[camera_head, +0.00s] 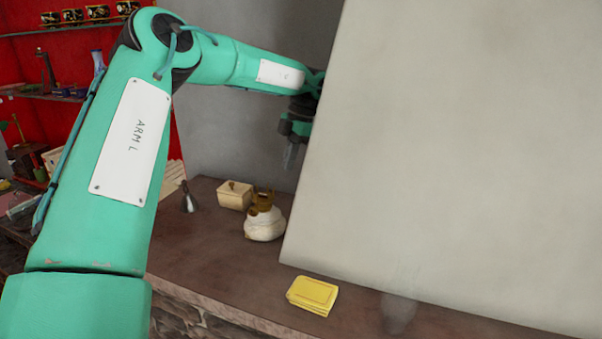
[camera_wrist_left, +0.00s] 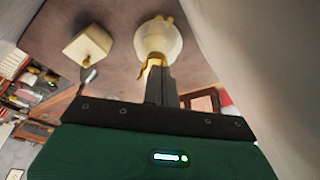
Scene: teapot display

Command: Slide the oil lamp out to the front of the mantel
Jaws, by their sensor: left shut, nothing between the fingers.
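The oil lamp (camera_head: 264,224), with a round cream body and a brass-coloured top, stands on the mantel (camera_head: 215,262) left of the big pale panel. It also shows at the top middle of the left wrist view (camera_wrist_left: 158,42). My left gripper (camera_head: 291,157) is shut and empty, pointing down above and behind the lamp in the head view. In the left wrist view its fingers (camera_wrist_left: 160,84) lie just below the lamp's brass part in the picture; I cannot tell whether they touch. My right gripper is not in view.
A cream lidded box (camera_head: 235,194) and a small dark-and-silver object (camera_head: 189,197) stand left of the lamp. A yellow folded item (camera_head: 312,295) lies near the front edge. A faint clear glass (camera_head: 398,312) stands further right. The pale chimney wall (camera_head: 450,150) rises close on the right.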

